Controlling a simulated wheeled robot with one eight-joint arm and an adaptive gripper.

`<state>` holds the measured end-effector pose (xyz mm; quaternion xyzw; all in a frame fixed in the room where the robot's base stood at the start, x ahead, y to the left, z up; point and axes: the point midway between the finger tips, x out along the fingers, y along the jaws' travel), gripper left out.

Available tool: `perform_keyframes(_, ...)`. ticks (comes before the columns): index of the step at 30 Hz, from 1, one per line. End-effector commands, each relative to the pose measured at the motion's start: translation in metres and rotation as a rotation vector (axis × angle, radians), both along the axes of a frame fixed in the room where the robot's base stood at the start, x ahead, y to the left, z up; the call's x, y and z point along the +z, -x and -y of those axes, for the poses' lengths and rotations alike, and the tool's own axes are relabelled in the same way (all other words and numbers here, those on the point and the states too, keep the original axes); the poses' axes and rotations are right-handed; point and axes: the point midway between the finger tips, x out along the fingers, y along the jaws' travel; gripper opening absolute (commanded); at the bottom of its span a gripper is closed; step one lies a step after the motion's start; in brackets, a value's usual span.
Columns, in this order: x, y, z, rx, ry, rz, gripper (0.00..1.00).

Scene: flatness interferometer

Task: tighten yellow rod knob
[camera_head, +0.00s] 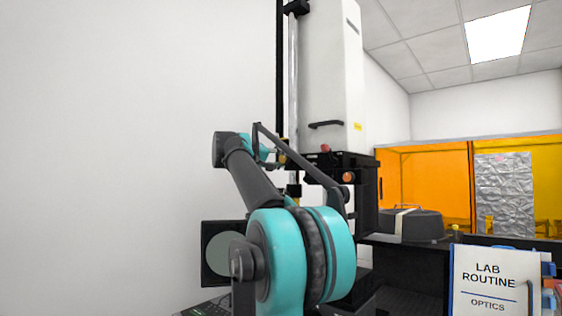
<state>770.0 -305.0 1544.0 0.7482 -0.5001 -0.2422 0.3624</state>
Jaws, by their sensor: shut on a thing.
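The flatness interferometer (330,85) is a tall white housing beside a vertical metal rod (293,75), above a black stage. A small yellow knob (283,159) sits low by the rod, at the end of my arm. My gripper (278,157) is there, small and dark, shut on this yellow rod knob. The fingers are partly hidden by my own arm links, so their exact contact is hard to see. Another yellow piece (294,190) shows lower down, behind my arm.
A dark round screen (222,253) stands lower left. The left wall side is clear.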

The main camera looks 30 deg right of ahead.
Motion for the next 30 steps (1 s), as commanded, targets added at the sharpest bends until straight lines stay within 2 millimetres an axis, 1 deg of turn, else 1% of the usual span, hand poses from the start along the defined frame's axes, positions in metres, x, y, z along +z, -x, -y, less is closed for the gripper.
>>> perform_keyframes(18,0.0018,0.0005,0.0001,0.001,0.215,-0.521,0.06)
perform_keyframes(24,0.0023,0.0005,0.0001,0.001,0.266,-0.644,0.06)
perform_keyframes(30,0.0025,0.0005,0.0,0.001,0.299,-0.725,0.06)
